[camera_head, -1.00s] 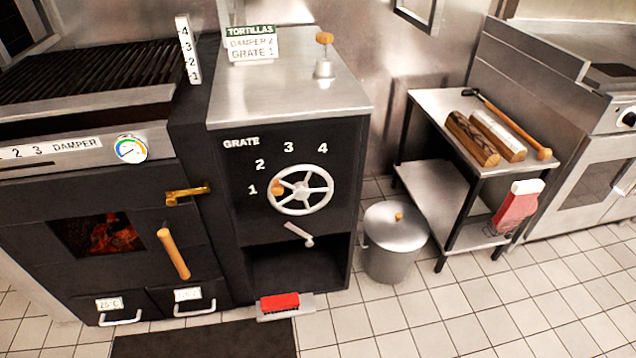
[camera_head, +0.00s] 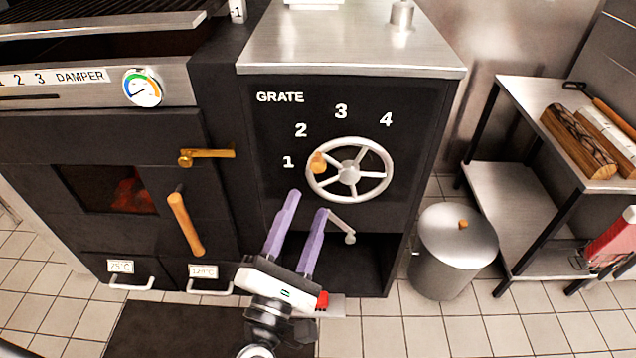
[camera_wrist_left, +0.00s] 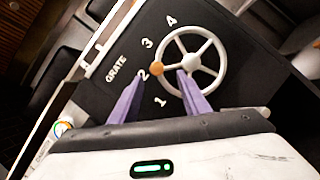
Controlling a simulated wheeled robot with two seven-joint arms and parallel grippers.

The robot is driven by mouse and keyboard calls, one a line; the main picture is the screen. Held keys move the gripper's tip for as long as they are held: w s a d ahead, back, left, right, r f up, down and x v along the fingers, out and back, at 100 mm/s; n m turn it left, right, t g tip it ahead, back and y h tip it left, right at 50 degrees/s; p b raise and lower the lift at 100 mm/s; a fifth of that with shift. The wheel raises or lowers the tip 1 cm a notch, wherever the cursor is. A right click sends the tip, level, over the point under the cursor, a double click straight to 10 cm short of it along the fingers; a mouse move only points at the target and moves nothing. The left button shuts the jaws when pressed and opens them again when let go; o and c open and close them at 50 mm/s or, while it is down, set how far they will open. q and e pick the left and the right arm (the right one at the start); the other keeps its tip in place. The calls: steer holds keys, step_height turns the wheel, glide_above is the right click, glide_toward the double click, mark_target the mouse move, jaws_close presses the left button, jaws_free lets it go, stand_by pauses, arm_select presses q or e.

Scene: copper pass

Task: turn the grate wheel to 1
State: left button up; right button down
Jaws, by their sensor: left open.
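The grate wheel (camera_head: 349,174) is a white spoked wheel on the dark front panel, with numbers 1 to 4 in an arc beside it. Its wooden knob (camera_head: 317,162) is on the left of the rim, close to the number 1 (camera_head: 288,162). My left gripper (camera_head: 308,202), with purple fingers, is open and empty, below and left of the wheel in the head view. In the left wrist view the wheel (camera_wrist_left: 215,62) and knob (camera_wrist_left: 156,69) lie beyond the fingertips (camera_wrist_left: 160,75). I see no contact. My right gripper is not in view.
A small lever (camera_head: 342,226) sits below the wheel, above an open niche. The oven door's wooden handle (camera_head: 186,224) and brass latch (camera_head: 207,154) are to the left. A lidded metal bin (camera_head: 455,250) and a steel shelf (camera_head: 510,205) stand to the right.

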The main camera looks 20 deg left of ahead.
mark_target(317, 169)
arm_select(q)
steer(key=shift+n+y, duration=0.4)
steer(key=shift+n, duration=0.3)
steer(key=x, duration=1)
steer(key=shift+w+a+r+p, duration=0.15)
steer(key=shift+w+a+p, duration=0.1)
steer(key=shift+a+p, duration=0.05)
steer(key=shift+c, duration=0.3)
jaws_close()
